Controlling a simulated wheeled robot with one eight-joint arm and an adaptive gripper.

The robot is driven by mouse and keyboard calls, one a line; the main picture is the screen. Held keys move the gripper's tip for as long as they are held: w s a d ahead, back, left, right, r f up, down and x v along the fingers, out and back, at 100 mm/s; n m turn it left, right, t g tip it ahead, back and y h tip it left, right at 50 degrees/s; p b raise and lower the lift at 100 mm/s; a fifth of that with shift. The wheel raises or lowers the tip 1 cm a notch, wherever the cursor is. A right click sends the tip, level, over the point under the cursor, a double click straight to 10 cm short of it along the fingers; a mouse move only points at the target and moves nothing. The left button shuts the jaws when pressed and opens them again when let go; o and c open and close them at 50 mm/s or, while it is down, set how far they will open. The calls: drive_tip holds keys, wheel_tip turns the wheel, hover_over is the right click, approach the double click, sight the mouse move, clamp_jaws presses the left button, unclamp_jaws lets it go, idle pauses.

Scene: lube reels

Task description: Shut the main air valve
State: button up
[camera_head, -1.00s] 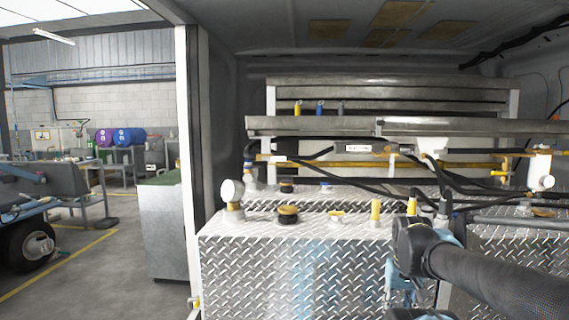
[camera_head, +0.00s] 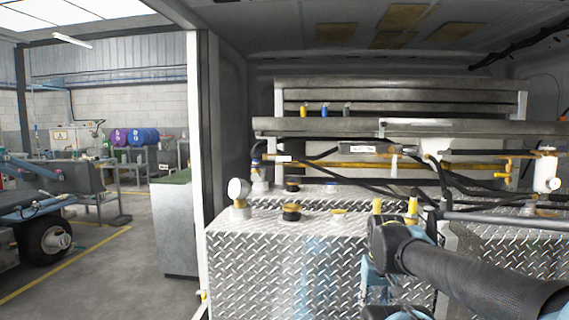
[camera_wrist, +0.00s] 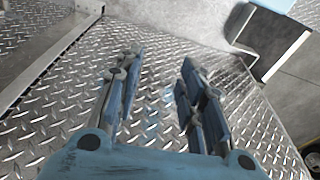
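I cannot tell for sure which fitting is the main air valve. Yellow upright handles or caps (camera_head: 412,207) stand at the back right of the diamond-plate tank top, just behind my arm. A yellow-ended fitting (camera_head: 502,175) hangs from the pipework at the right. In the wrist view, my gripper (camera_wrist: 160,72) is open, its two blue-grey fingers apart with nothing between them. It points toward bare diamond-plate metal. In the head view, the gripper is low in front of the tank and mostly hidden by my wrist.
The diamond-plate tank (camera_head: 290,265) fills the middle, with a round gauge (camera_head: 239,189) and a dark cap (camera_head: 291,212) on top. Black hoses and a yellow bar (camera_head: 375,165) run behind. A green-topped cabinet (camera_head: 176,230) stands left, beside open workshop floor.

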sight(288, 159)
drive_tip(key=w+a+r+m+t+y, duration=0.2)
drive_tip(key=w+a+r+y, duration=0.1)
drive_tip(key=w+a+r, duration=0.45)
drive_tip(key=w+a+r+m+t+y, duration=0.2)
drive_tip(key=w+a+r+y, duration=0.15)
drive_tip(key=w+r, duration=0.65)
drive_tip(key=w+a+r+m+t+y, duration=0.25)
drive_tip(key=w+a+r, duration=0.35)
drive_tip(key=w+r, duration=0.3)
drive_tip(key=w+r+m+t+y, duration=0.1)
drive_tip(key=w+r+m+t, duration=0.1)
drive_tip(key=w+r, duration=0.35)
drive_tip(key=w+r+m+t+y, duration=0.1)
drive_tip(key=w+r+m, duration=0.2)
drive_tip(key=w, duration=0.5)
drive_tip(key=shift+n, duration=0.25)
drive_tip(key=x, duration=1.6)
drive_tip(key=shift+a+r, duration=0.2)
drive_tip(key=shift+a, duration=0.35)
drive_tip(key=shift+c, duration=0.4)
clamp_jaws()
drive_tip(key=shift+d, duration=0.3)
drive_tip(key=shift+w, duration=0.1)
